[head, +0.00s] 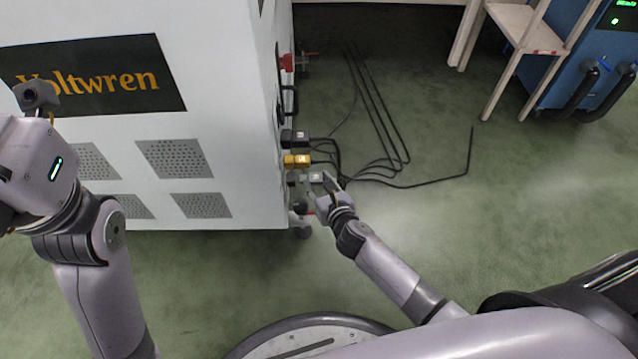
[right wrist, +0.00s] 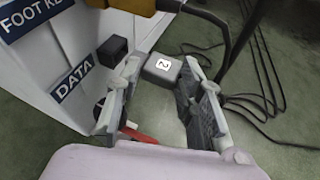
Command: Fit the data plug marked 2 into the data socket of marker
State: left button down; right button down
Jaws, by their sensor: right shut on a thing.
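The grey data plug marked 2 (right wrist: 162,67) sits between the fingertips of my right gripper (right wrist: 158,82), which is shut on it. In the head view the plug (head: 316,177) shows pale beside the white cabinet, with my right gripper (head: 326,186) at its near right side. A black block, seemingly the data socket (right wrist: 113,50), stands out from the cabinet by the DATA label (right wrist: 72,82); it also shows in the head view (head: 292,179). The plug is right of this block, apart from it. My left arm is at the left edge of the head view, its fingers out of sight.
Above the plug, a yellow plug (head: 297,160) and a black plug (head: 295,137) are on the side of the white cabinet (head: 225,60). Black cables (head: 385,140) trail on the green floor. A wooden stand (head: 520,30) and a blue machine (head: 580,60) are behind right.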

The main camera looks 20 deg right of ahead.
jog(key=shift+w+a, duration=0.2)
jog(key=shift+a, duration=0.45)
jog(key=shift+w+a, duration=0.15)
jog(key=shift+a, duration=0.5)
jog(key=c, duration=1)
grip_release()
jog(key=shift+a, duration=0.1)
jog(key=shift+s+r, duration=0.15)
jog(key=shift+s, duration=0.25)
jog(key=v, duration=1.1)
